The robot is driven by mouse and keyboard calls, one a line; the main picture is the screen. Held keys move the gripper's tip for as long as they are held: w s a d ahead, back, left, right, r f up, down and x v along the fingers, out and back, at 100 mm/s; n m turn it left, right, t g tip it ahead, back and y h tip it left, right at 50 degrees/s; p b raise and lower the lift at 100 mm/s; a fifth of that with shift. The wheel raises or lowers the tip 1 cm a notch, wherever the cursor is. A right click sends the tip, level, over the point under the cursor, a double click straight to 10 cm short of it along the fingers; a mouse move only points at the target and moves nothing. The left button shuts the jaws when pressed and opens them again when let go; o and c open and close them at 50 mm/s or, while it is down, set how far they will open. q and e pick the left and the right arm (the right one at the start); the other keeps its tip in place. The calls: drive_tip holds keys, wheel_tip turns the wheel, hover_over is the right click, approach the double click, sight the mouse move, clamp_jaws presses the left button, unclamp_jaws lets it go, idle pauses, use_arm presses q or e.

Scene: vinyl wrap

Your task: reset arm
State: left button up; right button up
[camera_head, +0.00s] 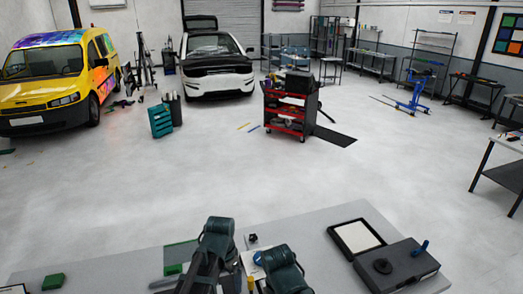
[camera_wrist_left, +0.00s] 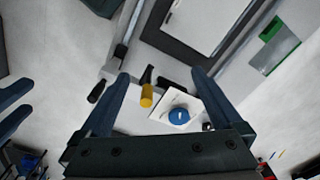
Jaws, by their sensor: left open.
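My left gripper (camera_wrist_left: 158,82) is open in the left wrist view, with its two dark blue fingers spread and nothing between them. It hangs over the workbench (camera_head: 110,268). In the head view my left arm stands at the bottom middle and hides part of the bench. My right arm shows just right of it, low in the picture. Two blue fingers at the left edge of the left wrist view look like my right gripper (camera_wrist_left: 22,107), with a gap between them.
Below the fingers lie a yellow-handled tool (camera_wrist_left: 147,95) and a blue round thing (camera_wrist_left: 180,114) on a white piece. On the bench are a black-framed tray (camera_head: 357,237), a dark case (camera_head: 405,268) and a green block (camera_head: 53,281). The floor beyond is clear up to a red tool cart (camera_head: 287,112).

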use_arm(q)
drive_tip(key=s+a+n, duration=0.6)
drive_tip(key=n, duration=0.1)
drive_tip(key=s+d+f+m+b, duration=0.1)
drive_tip(key=d+f+b, duration=0.2)
drive_tip(key=f+b, duration=0.5)
drive_tip(key=s+d+f+m+b, duration=0.1)
drive_tip(key=s+d+f+b, duration=0.1)
drive_tip(key=d+f+b, duration=0.2)
drive_tip(key=s+d+f+m+y+b, duration=0.1)
drive_tip(key=s+d+f+b, duration=0.1)
drive_tip(key=f+b, duration=0.9)
drive_tip(key=shift+s+d+f+g+b, duration=0.2)
drive_tip(key=shift+d+f+g+b, duration=0.15)
drive_tip(key=shift+d, duration=0.4)
use_arm(e)
wheel_tip(320, 180, down, 24)
drive_tip(key=shift+r+n, duration=0.15)
drive_tip(key=shift+n, duration=0.15)
use_arm(q)
drive_tip(key=shift+d, duration=0.1)
use_arm(e)
drive_tip(key=shift+d, duration=0.15)
